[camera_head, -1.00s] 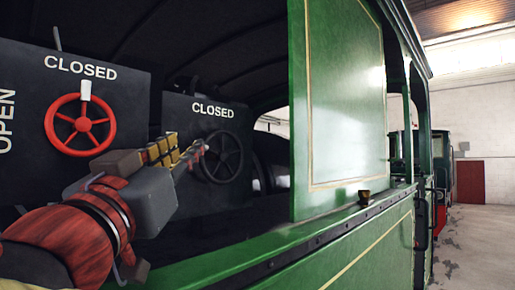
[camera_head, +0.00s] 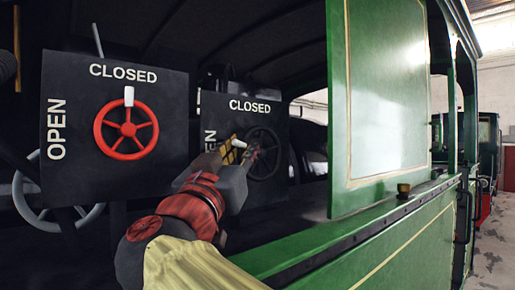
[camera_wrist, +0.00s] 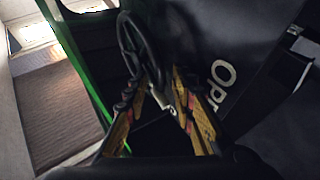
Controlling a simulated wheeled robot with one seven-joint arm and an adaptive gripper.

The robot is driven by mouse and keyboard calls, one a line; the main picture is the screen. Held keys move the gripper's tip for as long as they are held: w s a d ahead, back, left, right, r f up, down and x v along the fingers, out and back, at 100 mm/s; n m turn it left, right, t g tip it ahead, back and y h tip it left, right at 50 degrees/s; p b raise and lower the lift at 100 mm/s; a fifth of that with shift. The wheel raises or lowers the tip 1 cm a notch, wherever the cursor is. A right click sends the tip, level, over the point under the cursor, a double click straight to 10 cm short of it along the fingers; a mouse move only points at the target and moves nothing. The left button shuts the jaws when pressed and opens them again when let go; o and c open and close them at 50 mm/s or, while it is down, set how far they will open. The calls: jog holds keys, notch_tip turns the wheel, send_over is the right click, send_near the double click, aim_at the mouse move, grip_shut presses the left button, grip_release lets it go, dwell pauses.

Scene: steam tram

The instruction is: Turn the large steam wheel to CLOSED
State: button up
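A black spoked wheel (camera_head: 266,146) sits on the right dark panel, below the word CLOSED and right of OPEN. Its white handle (camera_head: 238,143) points left, toward OPEN. My gripper (camera_head: 252,156) is at the left side of this wheel and partly covers it. In the wrist view, the black wheel (camera_wrist: 135,45) is just beyond my gripper (camera_wrist: 163,75). The yellow fingers are apart, with a small white piece (camera_wrist: 159,98) showing between them. Whether they touch it I cannot tell. A red wheel (camera_head: 127,130) on the left panel has its white handle up at CLOSED.
A grey wheel rim (camera_head: 23,203) shows at the lower left, behind the left panel (camera_head: 65,85). The green cab wall (camera_head: 385,100) and its ledge (camera_head: 300,250) run along the right. A small brass cup (camera_head: 403,189) stands on the ledge.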

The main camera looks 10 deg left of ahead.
jog(key=shift+c, duration=1.2)
jog(key=c, duration=0.4)
